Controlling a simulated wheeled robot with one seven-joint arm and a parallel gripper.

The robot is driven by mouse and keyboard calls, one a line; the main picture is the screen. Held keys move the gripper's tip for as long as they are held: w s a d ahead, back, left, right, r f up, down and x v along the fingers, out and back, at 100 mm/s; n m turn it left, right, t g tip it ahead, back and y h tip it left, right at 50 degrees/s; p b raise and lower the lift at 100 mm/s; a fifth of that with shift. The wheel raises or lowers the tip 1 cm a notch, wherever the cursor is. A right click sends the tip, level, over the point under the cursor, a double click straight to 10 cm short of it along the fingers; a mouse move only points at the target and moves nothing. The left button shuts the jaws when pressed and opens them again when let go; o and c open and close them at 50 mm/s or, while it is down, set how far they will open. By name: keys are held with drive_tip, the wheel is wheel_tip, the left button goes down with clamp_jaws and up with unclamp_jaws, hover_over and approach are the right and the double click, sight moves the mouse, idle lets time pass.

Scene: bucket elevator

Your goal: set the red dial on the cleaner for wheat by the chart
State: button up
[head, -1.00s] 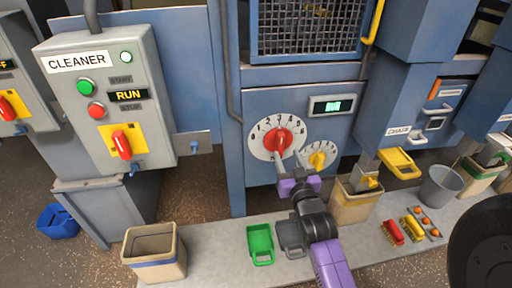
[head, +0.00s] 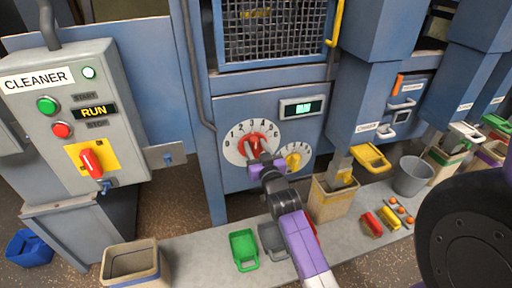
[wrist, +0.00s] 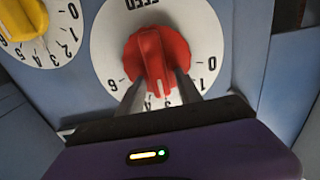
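The red dial (head: 257,146) sits on a white numbered plate on the blue machine front. My gripper (head: 258,160) is at the dial. In the wrist view my gripper (wrist: 160,76) has its two fingers apart, one on each side of the dial's raised grip; whether they touch it is unclear. The grey CLEANER box (head: 72,115) stands at the left with its display on RUN. I can make out no chart.
A smaller yellow dial (head: 294,160) is just right of the red one. Below are a green scoop (head: 243,250), a tan bin (head: 333,199) and a grey bucket (head: 411,176). Another tan bin (head: 134,268) stands at lower left.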

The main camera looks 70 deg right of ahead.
clamp_jaws()
drive_tip(key=shift+w+a+f+n+b, duration=0.15)
drive_tip(key=shift+n+b, duration=0.1)
drive_tip(key=shift+n, duration=0.3)
drive_tip(key=shift+w+a+n+b, duration=0.1)
drive_tip(key=shift+n+b, duration=0.15)
drive_tip(key=shift+n, duration=0.3)
drive_tip(key=n, duration=0.3)
drive_tip(key=shift+w+a, duration=0.1)
drive_tip(key=shift+o, duration=1)
unclamp_jaws()
drive_tip(key=b+v, duration=0.1)
drive_tip(key=v, duration=0.7)
drive_tip(key=shift+b, duration=0.3)
